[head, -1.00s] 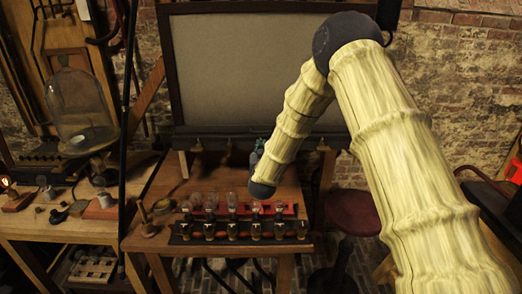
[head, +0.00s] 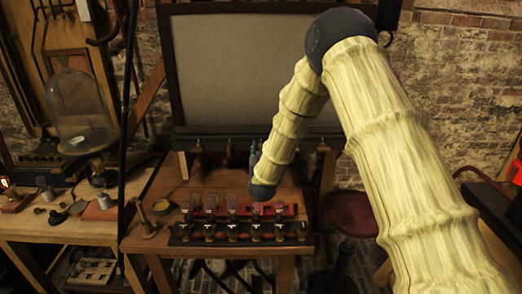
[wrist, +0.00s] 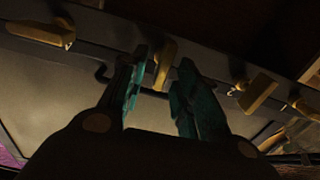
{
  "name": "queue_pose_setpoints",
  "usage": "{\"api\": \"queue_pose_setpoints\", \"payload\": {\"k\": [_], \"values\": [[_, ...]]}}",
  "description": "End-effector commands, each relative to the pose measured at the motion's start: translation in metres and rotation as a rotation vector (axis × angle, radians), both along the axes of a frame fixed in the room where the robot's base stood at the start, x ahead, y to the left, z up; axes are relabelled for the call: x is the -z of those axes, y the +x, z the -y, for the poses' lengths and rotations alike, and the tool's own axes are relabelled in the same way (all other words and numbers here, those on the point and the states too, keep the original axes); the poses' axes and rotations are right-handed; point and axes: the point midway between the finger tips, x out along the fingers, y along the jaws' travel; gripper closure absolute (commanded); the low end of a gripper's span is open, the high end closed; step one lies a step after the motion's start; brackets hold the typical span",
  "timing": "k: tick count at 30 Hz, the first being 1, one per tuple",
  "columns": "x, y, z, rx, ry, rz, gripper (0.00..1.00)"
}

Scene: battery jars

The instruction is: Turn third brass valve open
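A row of brass valves runs along the lower ledge of the big framed board (head: 255,70). In the head view two show at the left, the first (head: 197,147) and the second (head: 229,147), and one at the right (head: 323,147); my arm hides the stretch between. My gripper (head: 254,153) is at the ledge just right of the second valve. In the wrist view my gripper (wrist: 164,58) is open, with one brass valve (wrist: 164,64) showing between its fingertips. Contact cannot be told. Other valves (wrist: 42,32) (wrist: 257,92) show on both sides.
A wooden table (head: 160,185) below the board holds a rack of jars (head: 232,234) with small bulbs. A glass bell jar (head: 80,110) stands on the left bench. A dark upright pole (head: 125,150) stands between bench and table. A red stool (head: 352,212) is at the right.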

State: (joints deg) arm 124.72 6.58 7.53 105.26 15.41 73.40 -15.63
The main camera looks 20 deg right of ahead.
Motion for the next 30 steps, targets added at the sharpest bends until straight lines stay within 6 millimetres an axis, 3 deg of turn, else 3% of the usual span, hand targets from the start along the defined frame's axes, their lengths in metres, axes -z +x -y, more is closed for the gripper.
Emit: {"api": "queue_pose_setpoints", "payload": {"k": [18,24,30], "values": [[0.000,-0.094,-0.028,-0.002,-0.001,-0.001,0.69],[0.000,-0.109,-0.031,-0.001,0.000,-0.001,0.69],[0.000,-0.111,-0.032,0.000,0.000,0.000,0.69]]}}
